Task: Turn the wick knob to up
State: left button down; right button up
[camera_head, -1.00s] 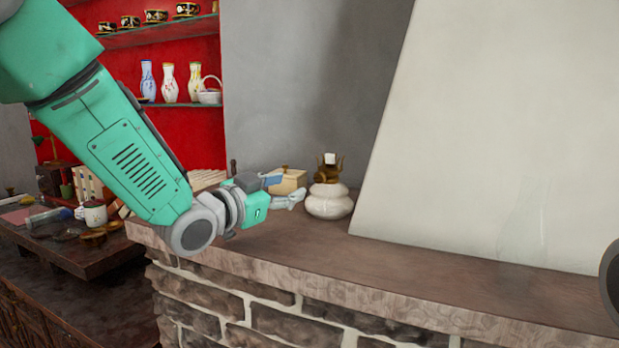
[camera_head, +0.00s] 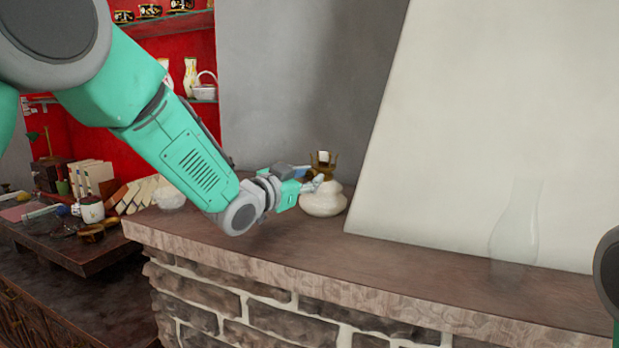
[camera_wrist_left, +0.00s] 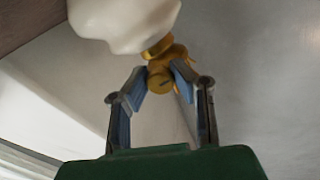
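The oil lamp's round white body (camera_head: 323,203) stands on the stone ledge, with its brass burner (camera_head: 322,160) on top. My left gripper (camera_head: 314,181) is at the left side of the burner, just above the white body. In the left wrist view, the white body (camera_wrist_left: 125,22) fills the top, and the round brass wick knob (camera_wrist_left: 161,80) faces the camera. The blue-padded fingers of the left gripper (camera_wrist_left: 161,72) are open, one on each side of the knob. Whether either finger touches it I cannot tell. My right gripper is not in view.
A clear glass chimney (camera_head: 514,235) stands on the ledge (camera_head: 400,262) at the right, by the slanted white wall (camera_head: 480,130). The ledge between lamp and chimney is clear. Small objects and a side table (camera_head: 75,250) are at the left.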

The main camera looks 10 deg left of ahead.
pick_arm(q)
jog(key=shift+d+r, duration=0.1)
jog(key=shift+d, duration=0.5)
jog(key=shift+d+m+b, duration=0.15)
jog(key=shift+m+b, duration=0.15)
jog(key=shift+m, duration=0.3)
jog(key=shift+d, duration=0.15)
jog(key=c, duration=1.3)
grip_release()
jog(key=shift+a, duration=0.3)
jog(key=shift+c, duration=0.2)
jog(key=shift+a, duration=0.4)
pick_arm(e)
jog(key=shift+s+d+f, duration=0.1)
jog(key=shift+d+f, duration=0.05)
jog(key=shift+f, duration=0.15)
